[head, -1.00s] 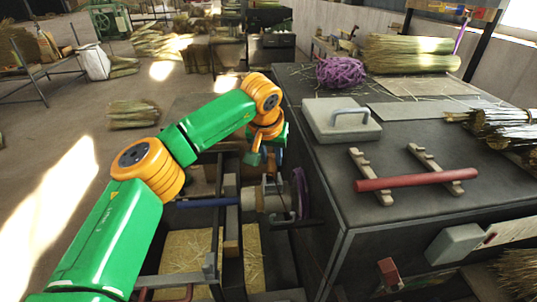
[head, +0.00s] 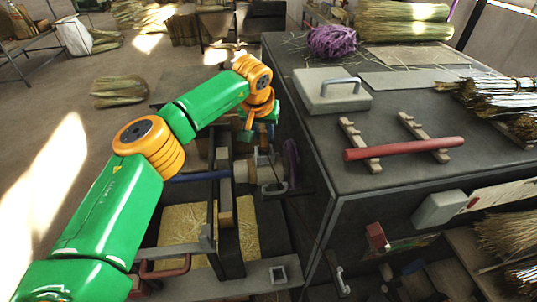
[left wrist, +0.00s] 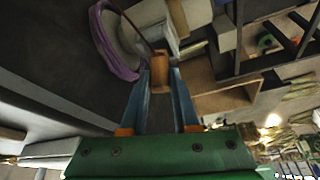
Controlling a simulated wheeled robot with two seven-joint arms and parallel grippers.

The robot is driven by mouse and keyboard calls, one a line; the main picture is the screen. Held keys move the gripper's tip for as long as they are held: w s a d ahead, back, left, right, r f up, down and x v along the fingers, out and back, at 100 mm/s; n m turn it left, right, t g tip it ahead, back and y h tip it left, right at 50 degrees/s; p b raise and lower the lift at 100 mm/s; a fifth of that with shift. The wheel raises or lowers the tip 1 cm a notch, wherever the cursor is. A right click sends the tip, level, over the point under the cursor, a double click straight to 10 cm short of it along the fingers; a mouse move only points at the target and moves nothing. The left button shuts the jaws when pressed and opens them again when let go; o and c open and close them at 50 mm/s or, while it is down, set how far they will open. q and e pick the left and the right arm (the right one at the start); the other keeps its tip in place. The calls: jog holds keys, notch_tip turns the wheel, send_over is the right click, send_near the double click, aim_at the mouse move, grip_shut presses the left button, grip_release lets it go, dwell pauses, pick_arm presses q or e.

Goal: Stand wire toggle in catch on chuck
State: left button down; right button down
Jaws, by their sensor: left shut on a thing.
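My left gripper (left wrist: 160,88) is shut on a small brown wooden toggle (left wrist: 160,68), held between the fingertips in the left wrist view. A thin dark wire runs from the toggle up and left, past a purple ring (left wrist: 103,42). The pale chuck (left wrist: 150,14) is just beyond the fingertips. In the head view my left gripper (head: 247,134) points down just above the chuck (head: 264,172), with the purple ring (head: 291,160) to its right. The toggle is too small to make out there. I cannot tell the catch clearly; the toggle appears apart from the chuck. My right gripper is not in view.
A dark bench (head: 400,190) to the right holds a grey lidded box (head: 330,92), a red bar (head: 405,149) on wooden rests, purple twine (head: 332,41) and straw bundles. A straw-filled bin (head: 188,235) lies below the arm. A blue bar (head: 200,176) runs left from the chuck.

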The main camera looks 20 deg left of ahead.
pick_arm(q)
jog(key=shift+r, duration=0.1)
jog(key=shift+p, duration=0.4)
jog(key=shift+f, duration=0.25)
jog(key=shift+f+b, duration=0.6)
jog(key=shift+f, duration=0.25)
jog(key=c, duration=0.6)
grip_release()
